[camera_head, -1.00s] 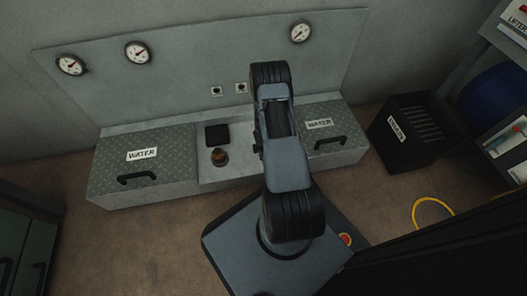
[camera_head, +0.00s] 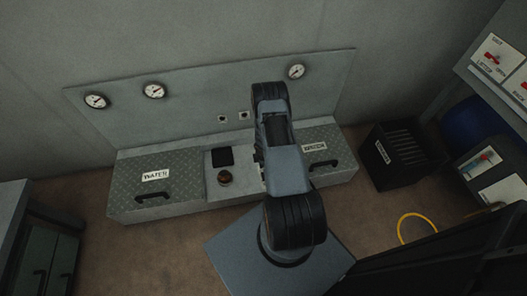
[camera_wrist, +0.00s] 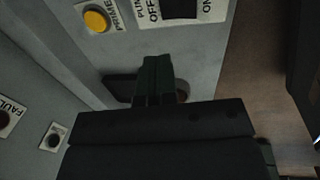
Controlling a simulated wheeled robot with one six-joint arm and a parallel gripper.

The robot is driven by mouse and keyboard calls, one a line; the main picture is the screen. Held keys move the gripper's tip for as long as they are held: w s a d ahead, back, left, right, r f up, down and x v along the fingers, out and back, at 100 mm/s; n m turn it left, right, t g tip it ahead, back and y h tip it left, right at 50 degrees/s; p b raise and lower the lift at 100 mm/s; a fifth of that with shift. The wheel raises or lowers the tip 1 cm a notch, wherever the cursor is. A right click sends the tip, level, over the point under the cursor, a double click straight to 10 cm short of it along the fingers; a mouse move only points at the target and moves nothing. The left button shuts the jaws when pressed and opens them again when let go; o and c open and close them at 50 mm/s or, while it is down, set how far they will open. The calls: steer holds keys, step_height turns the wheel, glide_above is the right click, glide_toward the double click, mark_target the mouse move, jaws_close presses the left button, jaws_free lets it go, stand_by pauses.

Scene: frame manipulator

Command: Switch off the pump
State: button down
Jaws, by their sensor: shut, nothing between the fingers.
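In the wrist view, the pump switch (camera_wrist: 181,8) is a dark block at the top edge, between the words OFF and ON. Its upper part is cut off, and I cannot tell its position. A yellow round button (camera_wrist: 96,19) sits left of it, beside a partly cut-off label. My gripper (camera_wrist: 157,68) is shut and empty, its fingertips pointing up the picture, below the switch and apart from it in the picture. A dark opening or handle (camera_wrist: 119,87) is partly hidden behind the fingers. In the head view my arm hides the gripper.
A low grey bench with a WATER hatch (camera_head: 155,176) stands against a panel with gauges (camera_head: 154,91). A black crate (camera_head: 397,160) and a yellow hose (camera_head: 416,226) are at right. A shelf with switches (camera_head: 492,58) stands far right, and a cabinet (camera_head: 45,255) at left.

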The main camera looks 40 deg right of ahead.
steer(key=shift+w+d+r+p, duration=0.1)
steer(key=shift+w+r+p, duration=0.1)
steer(key=shift+r+p, duration=2.1)
steer(key=shift+f+p, duration=0.55)
steer(key=shift+p, duration=0.1)
